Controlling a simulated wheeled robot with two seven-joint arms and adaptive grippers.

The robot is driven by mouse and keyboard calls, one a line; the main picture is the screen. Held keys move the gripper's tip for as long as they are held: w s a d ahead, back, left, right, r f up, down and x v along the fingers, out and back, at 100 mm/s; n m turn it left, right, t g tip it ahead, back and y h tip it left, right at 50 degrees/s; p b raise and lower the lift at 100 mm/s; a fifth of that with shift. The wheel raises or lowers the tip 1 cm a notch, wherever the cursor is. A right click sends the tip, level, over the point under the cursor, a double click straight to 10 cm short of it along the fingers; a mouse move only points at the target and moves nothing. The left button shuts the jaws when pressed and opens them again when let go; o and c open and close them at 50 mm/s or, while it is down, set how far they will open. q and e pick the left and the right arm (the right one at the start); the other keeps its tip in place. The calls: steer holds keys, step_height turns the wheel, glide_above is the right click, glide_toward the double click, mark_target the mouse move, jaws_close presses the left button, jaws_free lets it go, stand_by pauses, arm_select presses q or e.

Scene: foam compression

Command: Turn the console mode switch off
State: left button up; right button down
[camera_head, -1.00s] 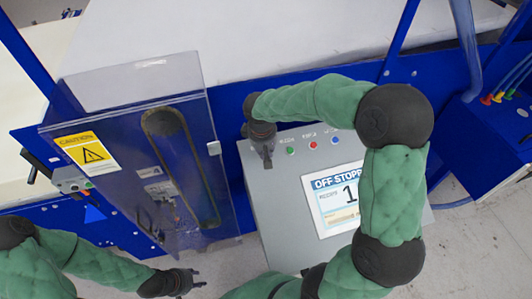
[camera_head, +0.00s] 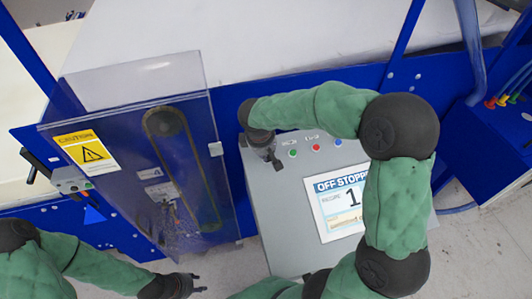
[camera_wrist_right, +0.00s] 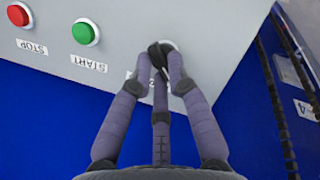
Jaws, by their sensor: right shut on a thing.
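The grey console (camera_head: 286,215) stands below the center in the head view. Its screen (camera_head: 342,203) reads "OFF STOPP", cut off by my right arm, with a large 1 below. My right gripper (camera_head: 274,163) is at the console's upper left corner. In the right wrist view its fingers (camera_wrist_right: 162,65) are closed around the black knob of the mode switch (camera_wrist_right: 158,48), whose label is partly covered. The fingers hide much of the knob, so its angle cannot be read. My left gripper (camera_head: 197,284) is at the bottom, away from the console; its fingers are too small to judge.
A green START button (camera_wrist_right: 85,32) and a red STOP button (camera_wrist_right: 19,15) sit beside the switch. A clear guard door (camera_head: 130,90) with a caution sign (camera_head: 88,152) stands left of the console. A blue machine frame (camera_head: 235,95) runs behind.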

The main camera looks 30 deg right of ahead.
steer(key=shift+s+f, duration=0.4)
steer(key=shift+f, duration=0.1)
steer(key=c, duration=1.2)
jaws_free()
steer(key=shift+d+r, duration=0.1)
steer(key=shift+w, duration=0.1)
steer(key=shift+w+r, duration=0.1)
steer(key=shift+r, duration=0.1)
steer(key=shift+r, duration=0.55)
steer(key=v, duration=1)
steer(key=shift+r, duration=0.35)
